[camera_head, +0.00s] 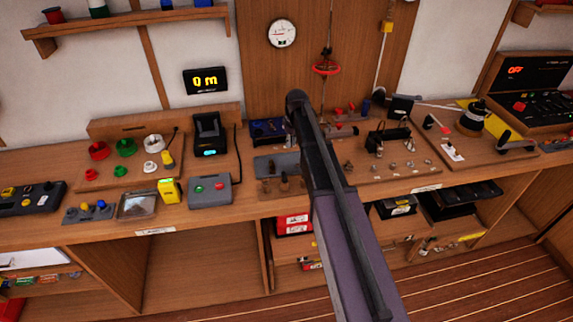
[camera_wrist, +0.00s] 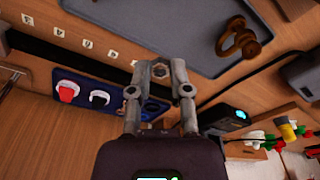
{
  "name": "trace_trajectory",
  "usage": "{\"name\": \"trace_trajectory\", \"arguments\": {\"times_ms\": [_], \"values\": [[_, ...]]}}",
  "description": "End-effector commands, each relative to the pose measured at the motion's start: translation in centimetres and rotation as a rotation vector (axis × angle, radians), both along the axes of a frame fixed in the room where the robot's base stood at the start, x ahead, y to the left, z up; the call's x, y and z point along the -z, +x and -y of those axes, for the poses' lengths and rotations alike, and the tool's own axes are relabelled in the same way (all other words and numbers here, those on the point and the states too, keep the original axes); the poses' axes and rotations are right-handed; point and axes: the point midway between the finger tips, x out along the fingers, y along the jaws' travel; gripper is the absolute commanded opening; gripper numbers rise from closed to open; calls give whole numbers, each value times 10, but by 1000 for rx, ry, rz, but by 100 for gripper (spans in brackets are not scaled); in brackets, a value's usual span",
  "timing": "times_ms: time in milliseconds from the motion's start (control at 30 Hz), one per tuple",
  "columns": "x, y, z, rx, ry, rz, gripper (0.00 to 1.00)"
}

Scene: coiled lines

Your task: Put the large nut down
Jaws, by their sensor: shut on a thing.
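In the wrist view my gripper (camera_wrist: 161,72) has its two grey fingers closed on a small grey hexagonal nut (camera_wrist: 160,71), the large nut. The nut sits between the fingertips, with a blue panel and bare wood behind it. How high it is above the surface I cannot tell. A grey mat (camera_wrist: 180,35) lies beyond the fingertips, with a brown metal fitting on it. In the head view my arm hides the gripper and the nut.
A black device with a cyan light (camera_head: 209,135) and a grey box with buttons (camera_head: 210,190) stand left of my arm. A board with small parts (camera_head: 395,172) lies to its right.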

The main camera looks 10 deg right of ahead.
Motion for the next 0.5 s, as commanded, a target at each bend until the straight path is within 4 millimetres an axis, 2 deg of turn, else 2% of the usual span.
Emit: {"name": "trace_trajectory", "arguments": {"times_ms": [267, 500], "values": [[-6, 1, -2, 95, -2, -2, 0], [-18, 2, -8, 317, -4, -5, 0]]}}
